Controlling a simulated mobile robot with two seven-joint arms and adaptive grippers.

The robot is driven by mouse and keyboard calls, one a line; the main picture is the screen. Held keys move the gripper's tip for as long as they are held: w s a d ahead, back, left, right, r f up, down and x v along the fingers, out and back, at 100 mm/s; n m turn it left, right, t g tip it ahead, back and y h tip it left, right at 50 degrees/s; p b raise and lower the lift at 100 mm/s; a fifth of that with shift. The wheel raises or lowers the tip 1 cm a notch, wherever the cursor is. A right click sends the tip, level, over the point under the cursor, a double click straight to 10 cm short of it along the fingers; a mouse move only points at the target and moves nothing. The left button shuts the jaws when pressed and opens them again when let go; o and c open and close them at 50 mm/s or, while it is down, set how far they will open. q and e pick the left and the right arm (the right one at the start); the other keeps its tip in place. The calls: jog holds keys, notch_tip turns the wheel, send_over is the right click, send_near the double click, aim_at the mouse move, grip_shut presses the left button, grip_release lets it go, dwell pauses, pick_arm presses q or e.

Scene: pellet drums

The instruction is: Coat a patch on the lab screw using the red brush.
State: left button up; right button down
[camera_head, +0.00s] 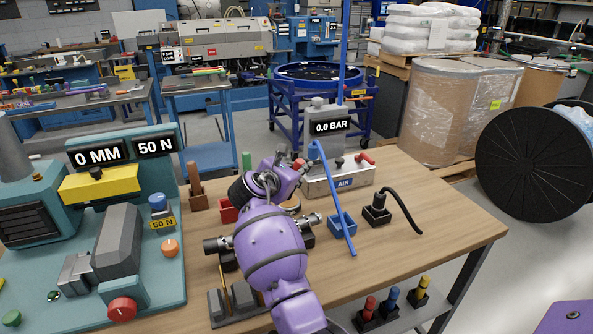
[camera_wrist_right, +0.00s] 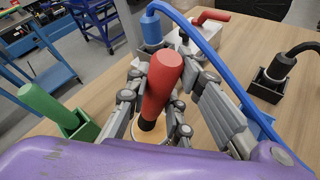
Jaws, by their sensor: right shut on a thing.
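In the wrist view my right gripper (camera_wrist_right: 152,105) is shut on the red brush (camera_wrist_right: 163,80), gripping its thick red handle. My left gripper is not in view.
A red holder (camera_head: 228,210) and green handle (camera_head: 247,160) stand left of the gripper. A blue tube (camera_head: 336,200) slants down close on the right, past a blue bin (camera_head: 347,224). The air unit (camera_head: 338,180) is behind.

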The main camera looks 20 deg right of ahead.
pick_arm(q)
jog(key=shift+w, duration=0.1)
pick_arm(e)
jog(key=shift+f, duration=0.1)
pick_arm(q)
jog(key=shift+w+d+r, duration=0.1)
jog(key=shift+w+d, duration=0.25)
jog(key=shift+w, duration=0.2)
pick_arm(e)
jog(key=shift+f, duration=0.25)
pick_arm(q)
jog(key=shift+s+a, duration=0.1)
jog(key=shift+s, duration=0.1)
pick_arm(e)
jog(key=shift+f, duration=0.15)
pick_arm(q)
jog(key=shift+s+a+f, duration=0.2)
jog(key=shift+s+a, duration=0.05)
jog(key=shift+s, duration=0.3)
pick_arm(e)
jog(key=shift+f, duration=0.1)
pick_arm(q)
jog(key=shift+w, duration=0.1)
